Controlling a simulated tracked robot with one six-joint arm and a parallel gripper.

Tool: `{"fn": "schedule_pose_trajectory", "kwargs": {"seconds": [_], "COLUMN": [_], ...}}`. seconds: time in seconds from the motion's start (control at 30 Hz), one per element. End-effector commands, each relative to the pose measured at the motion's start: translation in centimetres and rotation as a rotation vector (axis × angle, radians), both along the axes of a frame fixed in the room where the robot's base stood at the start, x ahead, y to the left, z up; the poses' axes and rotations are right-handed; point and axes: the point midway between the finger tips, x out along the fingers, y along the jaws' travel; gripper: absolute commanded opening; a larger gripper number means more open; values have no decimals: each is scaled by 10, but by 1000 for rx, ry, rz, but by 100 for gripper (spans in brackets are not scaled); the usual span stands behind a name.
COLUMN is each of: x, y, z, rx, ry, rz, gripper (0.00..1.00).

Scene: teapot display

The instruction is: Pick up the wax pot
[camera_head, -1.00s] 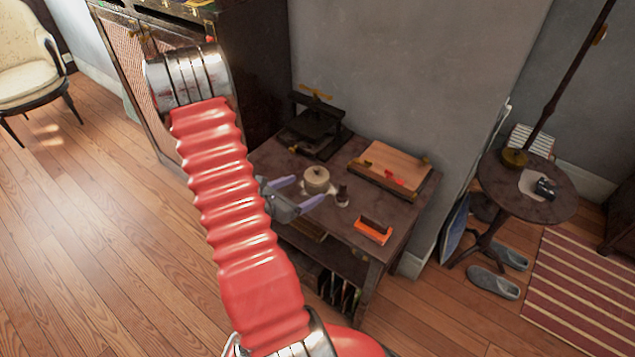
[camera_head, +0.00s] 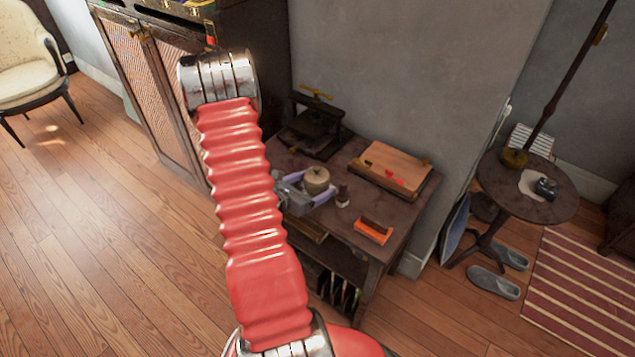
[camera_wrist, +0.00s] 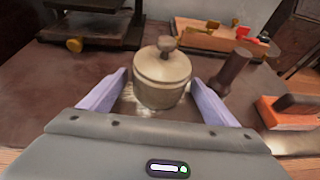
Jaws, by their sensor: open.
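The wax pot (camera_wrist: 162,81) is a small cream lidded pot with a round knob, upright on the dark table (camera_wrist: 60,110). In the head view the pot (camera_head: 316,180) stands near the middle of the table. My gripper (camera_wrist: 160,88) is open, with one lilac finger on each side of the pot. It also shows in the head view (camera_head: 314,186), reaching in from the left. I cannot tell whether the fingers touch the pot. The lower part of the pot is partly hidden by my gripper in the head view.
A small dark-handled tool (camera_wrist: 234,70) stands just right of the right finger. An orange block with a dark handle (camera_head: 373,230) lies further right. A black press (camera_head: 314,128) and a wooden board (camera_head: 390,168) are behind. The wall closes off the back.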

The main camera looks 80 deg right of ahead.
Motion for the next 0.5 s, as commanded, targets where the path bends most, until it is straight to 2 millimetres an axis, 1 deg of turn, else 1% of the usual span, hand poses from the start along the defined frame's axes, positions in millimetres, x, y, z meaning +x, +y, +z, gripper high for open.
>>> {"fn": "schedule_pose_trajectory", "kwargs": {"seconds": [0.43,0.47,0.5], "x": [0,0,0], "y": [0,0,0], "z": [0,0,0], "rx": [0,0,0], "ry": [-1,-1,-1], "rz": [0,0,0], "gripper": [82,81,78]}}
